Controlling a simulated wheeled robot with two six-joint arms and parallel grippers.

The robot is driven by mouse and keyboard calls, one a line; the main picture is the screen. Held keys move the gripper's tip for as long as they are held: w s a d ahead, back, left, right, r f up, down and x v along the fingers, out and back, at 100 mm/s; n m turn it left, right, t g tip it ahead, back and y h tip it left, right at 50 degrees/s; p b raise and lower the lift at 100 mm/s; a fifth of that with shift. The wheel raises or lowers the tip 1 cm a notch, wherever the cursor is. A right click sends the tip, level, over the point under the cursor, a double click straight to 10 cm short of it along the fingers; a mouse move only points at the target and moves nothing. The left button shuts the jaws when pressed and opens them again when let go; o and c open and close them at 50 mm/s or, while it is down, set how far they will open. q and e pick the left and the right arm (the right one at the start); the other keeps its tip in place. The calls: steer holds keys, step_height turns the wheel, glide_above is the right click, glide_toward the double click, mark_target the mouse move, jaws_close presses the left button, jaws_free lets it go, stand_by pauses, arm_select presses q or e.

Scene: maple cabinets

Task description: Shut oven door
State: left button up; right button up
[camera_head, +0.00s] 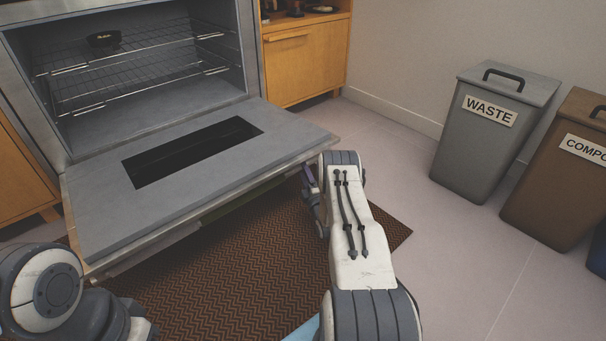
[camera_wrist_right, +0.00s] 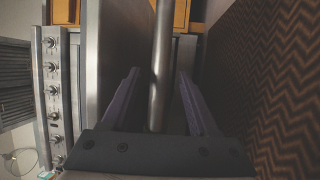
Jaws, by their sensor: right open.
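The oven door (camera_head: 205,165) is wide open, folded down to about level, with a dark window in its inner face. Behind it the oven (camera_head: 150,90) stands open with its wire racks showing. My right gripper (camera_head: 309,192) is beside the door's right front corner, partly hidden by my arm. In the right wrist view its two fingers (camera_wrist_right: 158,78) are open, one on each side of the metal handle bar (camera_wrist_right: 160,50), with gaps showing. My left arm shows at the lower left; its gripper is out of view.
A small dark object (camera_head: 104,39) lies on the upper rack (camera_head: 130,60). A brown patterned mat (camera_head: 255,265) covers the floor below the door. A grey waste bin (camera_head: 490,130) and a brown compost bin (camera_head: 560,170) stand at the right, with clear floor before them.

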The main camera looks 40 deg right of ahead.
steer(key=shift+b+x, duration=0.6)
steer(key=shift+x, duration=0.65)
steer(key=shift+w+d+r, duration=0.1)
steer(key=shift+w, duration=0.4)
arm_select(q)
step_height(320, 180, down, 3)
steer(key=shift+r, duration=0.2)
arm_select(e)
jaws_close()
steer(key=shift+s, duration=0.1)
